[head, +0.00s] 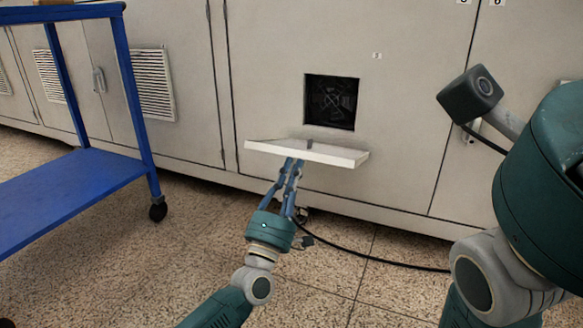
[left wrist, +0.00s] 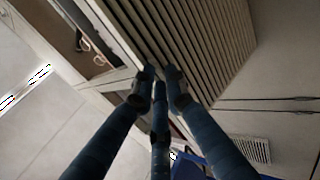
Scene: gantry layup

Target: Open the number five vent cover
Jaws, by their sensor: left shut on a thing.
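The vent cover (head: 310,153) is swung down and sticks out almost level from the cabinet front, below a square dark opening (head: 331,102) with a fan behind it. In the left wrist view, the slatted face of the cover (left wrist: 205,45) fills the upper middle. My left gripper (head: 292,165) reaches up from below to the cover's underside. Its fingers (left wrist: 160,82) are closed together at the cover's edge; the exact grip is partly hidden. My right arm shows at the right, but its gripper is out of view.
A blue cart (head: 70,190) stands at the left. Two louvred vents (head: 153,85) (head: 48,75) on the cabinet are closed. A black cable (head: 370,258) lies on the speckled floor near the cabinet.

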